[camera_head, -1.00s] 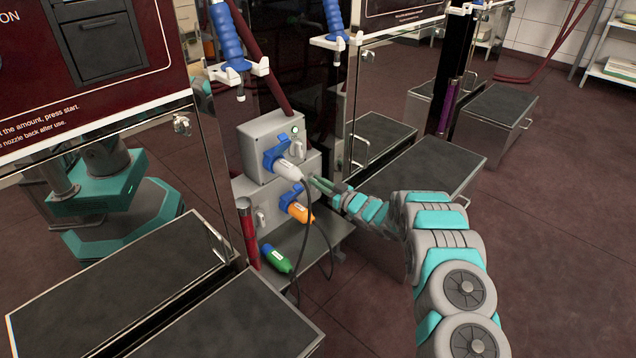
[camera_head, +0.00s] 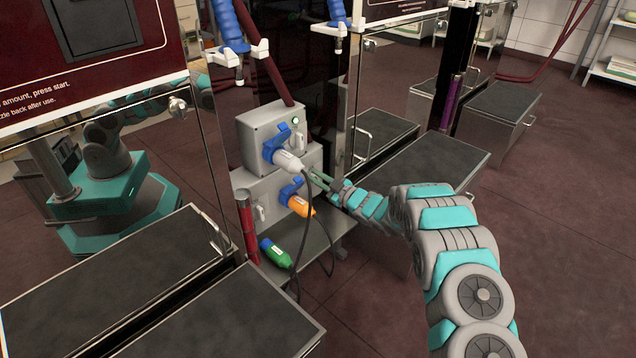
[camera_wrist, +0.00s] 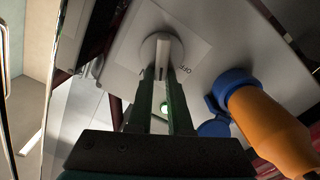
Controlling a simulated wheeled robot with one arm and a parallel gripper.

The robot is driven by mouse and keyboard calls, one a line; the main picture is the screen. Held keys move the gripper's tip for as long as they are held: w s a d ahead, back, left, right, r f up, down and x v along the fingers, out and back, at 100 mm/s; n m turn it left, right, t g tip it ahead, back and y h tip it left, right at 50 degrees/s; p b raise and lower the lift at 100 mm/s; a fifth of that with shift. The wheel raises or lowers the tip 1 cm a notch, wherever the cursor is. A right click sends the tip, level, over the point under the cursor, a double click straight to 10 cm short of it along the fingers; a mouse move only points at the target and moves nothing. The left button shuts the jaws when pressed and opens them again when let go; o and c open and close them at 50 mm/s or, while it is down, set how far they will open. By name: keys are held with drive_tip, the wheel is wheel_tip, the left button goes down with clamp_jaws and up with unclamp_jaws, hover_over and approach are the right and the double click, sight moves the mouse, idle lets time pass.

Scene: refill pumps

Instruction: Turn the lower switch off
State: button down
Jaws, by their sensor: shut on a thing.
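The lower switch is a pale rotary knob (camera_wrist: 154,45) with a raised grip bar, seen close up in the wrist view. My gripper (camera_wrist: 165,72) has its two dark fingers closed on the bar of this knob. An "OFF" mark shows on the plate beside it. In the head view my gripper (camera_head: 318,176) reaches the right side of the lower grey box (camera_head: 268,187), and its fingers hide the switch there. An orange plug (camera_head: 299,206) sits in the blue socket of that box; it also shows right of the knob in the wrist view (camera_wrist: 268,128).
The upper grey box (camera_head: 262,130) carries a white plug (camera_head: 288,161), its own switch and a lit lamp. Dark cables loop down near my fingers. A dark-topped step (camera_head: 435,165) stands behind my arm. Open floor lies to the right.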

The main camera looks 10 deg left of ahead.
drive_tip(key=shift+s+a+f+n+b, duration=0.3)
drive_tip(key=shift+n+b, duration=0.45)
drive_tip(key=shift+n, duration=1.35)
drive_tip(key=shift+s+a+f+n+b, duration=0.1)
drive_tip(key=shift+f+n+b, duration=0.5)
drive_tip(key=shift+n, duration=1.5)
drive_tip(key=shift+s+a+f+n+b, duration=0.15)
drive_tip(key=shift+n+b, duration=0.75)
drive_tip(key=shift+n, duration=1.2)
drive_tip(key=shift+f, duration=0.1)
drive_tip(key=c, duration=0.8)
unclamp_jaws()
drive_tip(key=shift+c, duration=0.2)
drive_tip(key=shift+d, duration=0.1)
